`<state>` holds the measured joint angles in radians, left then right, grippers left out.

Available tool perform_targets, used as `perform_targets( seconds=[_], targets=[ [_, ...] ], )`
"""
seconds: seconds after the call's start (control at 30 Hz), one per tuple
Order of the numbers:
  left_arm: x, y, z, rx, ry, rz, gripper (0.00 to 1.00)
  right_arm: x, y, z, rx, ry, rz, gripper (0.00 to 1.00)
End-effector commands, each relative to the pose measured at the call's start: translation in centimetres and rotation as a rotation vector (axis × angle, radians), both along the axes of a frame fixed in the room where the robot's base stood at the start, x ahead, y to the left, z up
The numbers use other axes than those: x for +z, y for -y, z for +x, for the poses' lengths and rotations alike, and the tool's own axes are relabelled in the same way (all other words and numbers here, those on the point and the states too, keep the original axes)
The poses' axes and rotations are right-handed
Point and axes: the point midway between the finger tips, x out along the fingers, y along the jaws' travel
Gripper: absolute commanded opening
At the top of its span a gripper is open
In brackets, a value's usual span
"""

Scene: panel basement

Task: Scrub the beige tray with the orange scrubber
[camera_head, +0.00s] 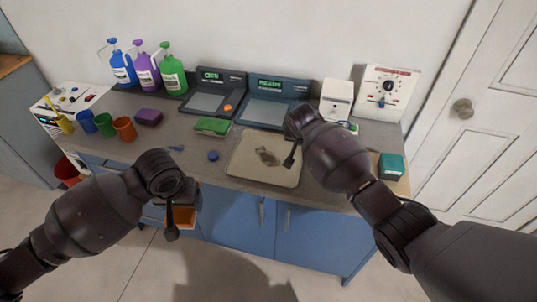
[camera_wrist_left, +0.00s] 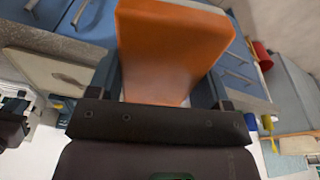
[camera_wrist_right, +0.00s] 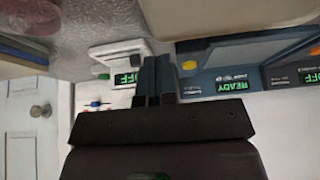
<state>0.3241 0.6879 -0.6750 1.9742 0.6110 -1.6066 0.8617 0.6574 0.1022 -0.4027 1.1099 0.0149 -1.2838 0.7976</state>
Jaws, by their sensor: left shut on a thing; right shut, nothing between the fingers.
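The beige tray (camera_head: 248,168) lies on the grey counter near its front edge, with a dark brownish stain (camera_head: 267,156) in its middle. My left gripper (camera_head: 180,205) is shut on the orange scrubber (camera_head: 182,216), in front of the counter and left of the tray. The scrubber fills the upper middle of the left wrist view (camera_wrist_left: 172,50). Most of it is hidden behind my gripper in the head view. My right gripper (camera_head: 291,155) is shut and empty, over the right part of the tray. Its closed fingers show in the right wrist view (camera_wrist_right: 157,78).
A green sponge (camera_head: 212,126) and a purple sponge (camera_head: 148,117) lie on the counter. Several cups stand at the left, including an orange cup (camera_head: 125,129). Two devices with screens (camera_head: 272,101) stand behind. A teal box (camera_head: 391,166) stands right.

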Motion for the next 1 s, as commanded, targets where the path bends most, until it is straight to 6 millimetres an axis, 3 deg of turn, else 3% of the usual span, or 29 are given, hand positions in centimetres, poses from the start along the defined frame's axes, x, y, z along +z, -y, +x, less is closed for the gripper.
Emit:
perform_targets(
  seconds=[0.4, 1.0],
  targets=[
    [-1.2, 0.0, 0.1, 0.000, 0.005, 0.000, 0.53, -3.7, 0.0, 0.0, 0.001, 0.001, -0.001, 0.00],
    [-1.3, 0.0, 0.1, 0.000, 0.006, 0.000, 0.53, -3.9, 0.0, 0.0, 0.001, 0.001, 0.000, 0.00]
  ],
)
